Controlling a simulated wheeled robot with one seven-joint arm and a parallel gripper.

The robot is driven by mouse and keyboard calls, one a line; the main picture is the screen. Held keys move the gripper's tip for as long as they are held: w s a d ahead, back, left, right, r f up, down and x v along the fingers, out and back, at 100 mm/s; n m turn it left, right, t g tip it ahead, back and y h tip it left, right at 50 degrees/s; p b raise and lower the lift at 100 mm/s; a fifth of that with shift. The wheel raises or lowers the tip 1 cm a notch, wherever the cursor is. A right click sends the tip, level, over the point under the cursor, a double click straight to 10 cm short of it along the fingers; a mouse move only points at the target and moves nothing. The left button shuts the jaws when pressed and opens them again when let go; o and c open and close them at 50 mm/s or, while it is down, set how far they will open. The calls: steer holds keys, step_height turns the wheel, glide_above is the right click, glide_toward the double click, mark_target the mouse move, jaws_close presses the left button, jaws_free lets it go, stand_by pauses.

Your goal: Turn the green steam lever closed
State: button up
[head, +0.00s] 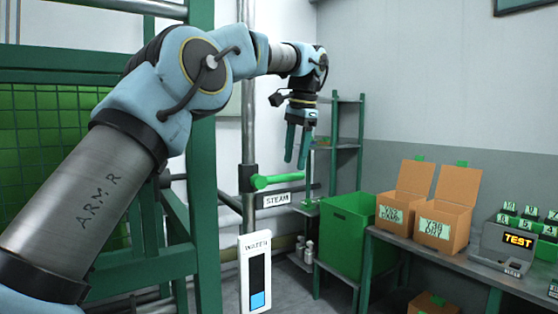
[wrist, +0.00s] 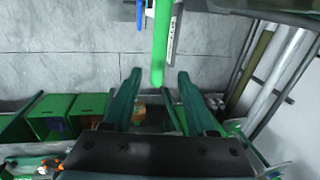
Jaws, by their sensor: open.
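The green steam lever (head: 282,180) sticks out sideways to the right from a vertical pipe, above a white STEAM sign (head: 277,200). My gripper (head: 295,163) is open and points down, with its fingertips just above the free end of the lever. In the wrist view the lever (wrist: 161,40) reaches in from the top, and its rounded end lies in line with the gap between my open fingers (wrist: 158,78). The fingers look empty. I cannot tell the exact height between fingertips and lever.
A white WATER gauge (head: 256,274) stands below the lever. A dark shelf rack (head: 347,150) stands behind my gripper. A green frame (head: 203,220) is at the left.

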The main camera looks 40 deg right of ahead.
steer(key=r, duration=0.2)
steer(key=r+p, duration=0.1)
steer(key=r, duration=0.2)
steer(key=shift+s+a+r, duration=0.15)
steer(key=shift+s+r, duration=0.15)
steer(key=shift+s, duration=0.05)
